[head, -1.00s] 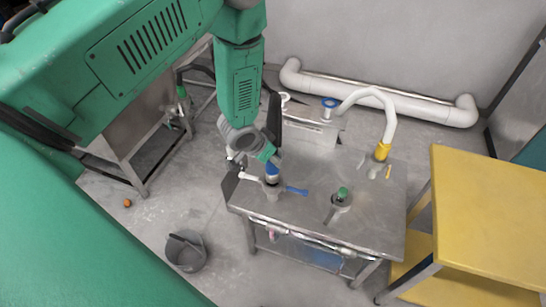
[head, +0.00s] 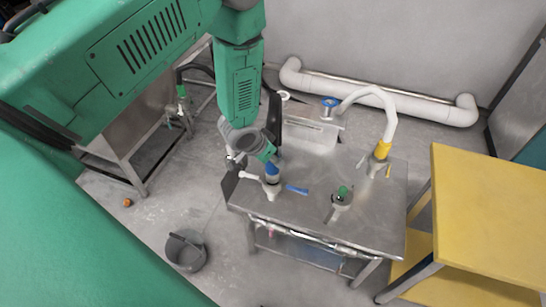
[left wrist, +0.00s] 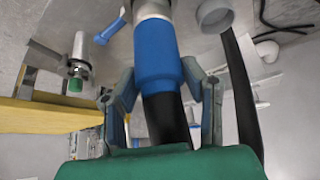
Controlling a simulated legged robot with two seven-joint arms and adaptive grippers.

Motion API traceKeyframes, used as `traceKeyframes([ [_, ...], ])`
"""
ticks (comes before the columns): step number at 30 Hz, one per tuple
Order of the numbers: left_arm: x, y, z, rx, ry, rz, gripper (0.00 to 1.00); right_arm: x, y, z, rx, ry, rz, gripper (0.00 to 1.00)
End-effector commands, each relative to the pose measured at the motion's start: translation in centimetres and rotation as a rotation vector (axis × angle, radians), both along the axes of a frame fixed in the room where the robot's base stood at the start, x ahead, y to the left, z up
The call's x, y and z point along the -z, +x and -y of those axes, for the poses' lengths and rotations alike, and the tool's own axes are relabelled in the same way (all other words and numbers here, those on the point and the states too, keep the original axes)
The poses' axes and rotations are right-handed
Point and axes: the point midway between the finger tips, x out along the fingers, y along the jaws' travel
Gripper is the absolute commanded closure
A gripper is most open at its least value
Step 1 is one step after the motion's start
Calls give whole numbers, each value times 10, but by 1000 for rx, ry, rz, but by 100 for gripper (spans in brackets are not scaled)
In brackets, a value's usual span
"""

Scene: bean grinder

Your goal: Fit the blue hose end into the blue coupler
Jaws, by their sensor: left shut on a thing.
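The blue hose end (head: 272,168) is a blue sleeve on a black hose (head: 274,115); it also shows large in the left wrist view (left wrist: 157,52). My left gripper (head: 265,153) is shut around it, with its fingers on both sides in the left wrist view (left wrist: 160,88). The hose end stands roughly upright over a pale fitting with a blue lever (head: 297,190), which seems to be the blue coupler (head: 270,189), on the steel table. The sleeve lines up with the pale fitting, but I cannot tell how deep it sits. My right gripper is not in view.
A yellow table (head: 490,210) stands at the right. A grey bucket (head: 186,251) stands on the floor.

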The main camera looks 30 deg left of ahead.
Motion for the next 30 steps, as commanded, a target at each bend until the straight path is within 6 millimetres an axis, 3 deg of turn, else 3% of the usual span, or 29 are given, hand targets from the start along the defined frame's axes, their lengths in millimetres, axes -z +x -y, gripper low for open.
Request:
traceKeyframes([
  [30, 25, 1, 0, 0, 0, 2, 100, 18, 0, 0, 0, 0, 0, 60],
])
